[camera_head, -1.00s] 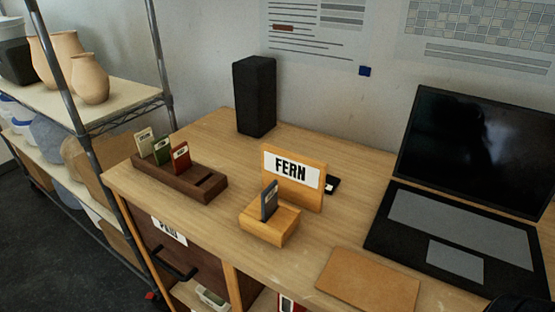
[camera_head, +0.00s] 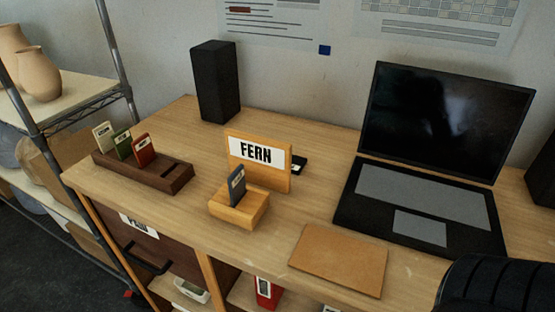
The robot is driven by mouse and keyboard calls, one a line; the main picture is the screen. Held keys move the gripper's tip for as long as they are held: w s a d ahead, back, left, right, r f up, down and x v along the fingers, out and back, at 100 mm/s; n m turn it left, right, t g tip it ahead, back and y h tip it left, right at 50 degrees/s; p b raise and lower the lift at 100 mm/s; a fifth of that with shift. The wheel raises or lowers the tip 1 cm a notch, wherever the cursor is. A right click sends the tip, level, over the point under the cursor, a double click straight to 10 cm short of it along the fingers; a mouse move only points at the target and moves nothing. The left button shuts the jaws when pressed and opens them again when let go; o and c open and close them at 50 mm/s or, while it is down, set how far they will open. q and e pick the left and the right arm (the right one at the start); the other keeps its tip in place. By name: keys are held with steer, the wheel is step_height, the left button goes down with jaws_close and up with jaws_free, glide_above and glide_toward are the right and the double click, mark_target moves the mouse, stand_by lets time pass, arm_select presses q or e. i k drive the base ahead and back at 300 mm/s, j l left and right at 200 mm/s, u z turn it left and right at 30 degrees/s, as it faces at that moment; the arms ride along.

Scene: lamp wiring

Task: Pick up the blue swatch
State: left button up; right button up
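The blue swatch (camera_head: 236,186) stands upright in the slot of a light wooden block (camera_head: 238,213), in front of the wooden sign reading FERN (camera_head: 257,156). A dark wooden rack (camera_head: 150,175) to the left holds a cream swatch (camera_head: 103,138), a green swatch (camera_head: 122,145) and a red swatch (camera_head: 144,150); its right slot looks empty. Neither gripper shows. A black ribbed part, which may be mine, shows at the lower right corner.
A laptop (camera_head: 420,220) stands open on the right, with a brown board (camera_head: 338,262) in front of it. A black speaker (camera_head: 216,82) stands at the back. A small dark object (camera_head: 299,165) lies behind the sign. A shelf with vases (camera_head: 38,75) is at left.

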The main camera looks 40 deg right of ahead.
mark_target(237, 185)
steer(key=k+z, duration=0.15)
steer(key=z, duration=0.2)
steer(key=k+z, duration=0.15)
steer(key=z, duration=0.2)
steer(key=k+z, duration=0.15)
steer(key=z, duration=0.2)
steer(key=j+z, duration=0.2)
steer(key=z, duration=0.6)
steer(key=j+z, duration=0.85)
steer(key=j, duration=0.25)
steer(key=k+j+z, duration=0.1)
steer(key=j, duration=0.2)
steer(key=k+j+z, duration=0.15)
steer(key=j, duration=0.2)
steer(key=k+j, duration=0.15)
steer(key=j, duration=0.25)
steer(key=k+j, duration=0.1)
steer(key=j, duration=0.3)
steer(key=k+j, duration=0.15)
steer(key=j, duration=0.25)
steer(key=k+j+z, duration=0.1)
steer(key=j, duration=0.3)
steer(key=k+j, duration=0.2)
steer(key=j, duration=0.2)
